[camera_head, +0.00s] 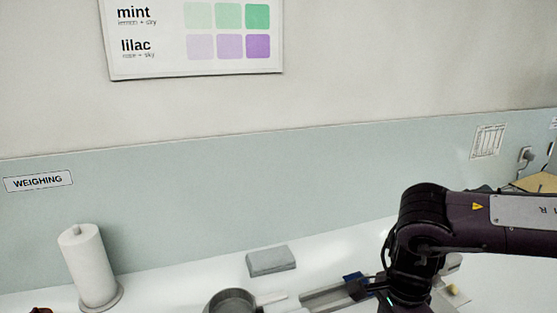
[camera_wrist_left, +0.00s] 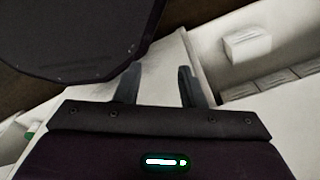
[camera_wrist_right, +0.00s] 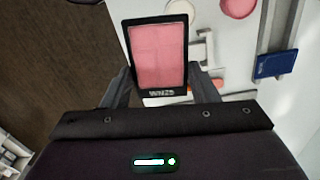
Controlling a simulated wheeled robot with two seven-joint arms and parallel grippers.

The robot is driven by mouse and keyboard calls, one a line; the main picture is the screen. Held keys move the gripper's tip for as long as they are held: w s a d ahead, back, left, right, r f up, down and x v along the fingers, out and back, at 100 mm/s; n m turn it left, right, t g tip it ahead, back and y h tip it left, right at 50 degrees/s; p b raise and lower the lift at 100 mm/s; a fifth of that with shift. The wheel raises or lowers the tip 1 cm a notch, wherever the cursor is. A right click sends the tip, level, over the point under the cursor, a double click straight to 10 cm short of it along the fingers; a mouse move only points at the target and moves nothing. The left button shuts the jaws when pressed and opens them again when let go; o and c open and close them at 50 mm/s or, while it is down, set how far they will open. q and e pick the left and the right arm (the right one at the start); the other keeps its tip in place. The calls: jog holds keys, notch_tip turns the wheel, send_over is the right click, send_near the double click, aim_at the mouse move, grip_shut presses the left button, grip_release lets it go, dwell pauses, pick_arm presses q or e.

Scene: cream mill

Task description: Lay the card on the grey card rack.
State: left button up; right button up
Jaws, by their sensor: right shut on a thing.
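The card (camera_wrist_right: 158,55), pink with a black frame and pale lettering along its lower edge, is held upright in the right wrist view. My right gripper (camera_wrist_right: 161,82) is shut on it, one finger at each side. A long grey rail-like holder, which looks like the card rack (camera_wrist_right: 264,92), lies right of the card and apart from it. A blue piece (camera_wrist_right: 276,64) sits on it. In the head view the rack (camera_head: 322,297) is partly hidden by my right arm. My left gripper (camera_wrist_left: 158,85) is open and empty in the left wrist view; the head view does not show it.
On the white counter stand a paper towel roll (camera_head: 87,264), a grey folded cloth or block (camera_head: 271,261) and a round grey pan or bowl (camera_head: 232,301). Pink round items (camera_wrist_right: 238,8) lie beyond the card. White boxes (camera_wrist_left: 247,45) show in the left wrist view.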

jog(key=n, duration=0.2)
jog(key=s+a+f+n, duration=0.1)
jog(key=s+f+n, duration=0.1)
jog(key=n, duration=0.1)
jog(key=shift+a+n, duration=0.2)
jog(key=shift+n, duration=0.1)
jog(key=shift+w+d+r+m, duration=0.25)
jog(key=shift+w+r+m, duration=0.05)
jog(key=shift+m, duration=0.6)
jog(key=w+r+m, duration=0.1)
jog(key=m, duration=0.1)
jog(key=w+d+r+m, duration=0.1)
jog(key=m, duration=0.2)
jog(key=w+d+r+m, duration=0.1)
jog(key=m, duration=0.1)
jog(key=shift+m, duration=0.4)
notch_tip(320, 180, up, 5)
jog(key=w+d+m, duration=0.2)
jog(key=d+m, duration=0.1)
jog(key=m, duration=0.9)
jog(key=shift+w, duration=0.4)
jog(key=shift+r, duration=0.1)
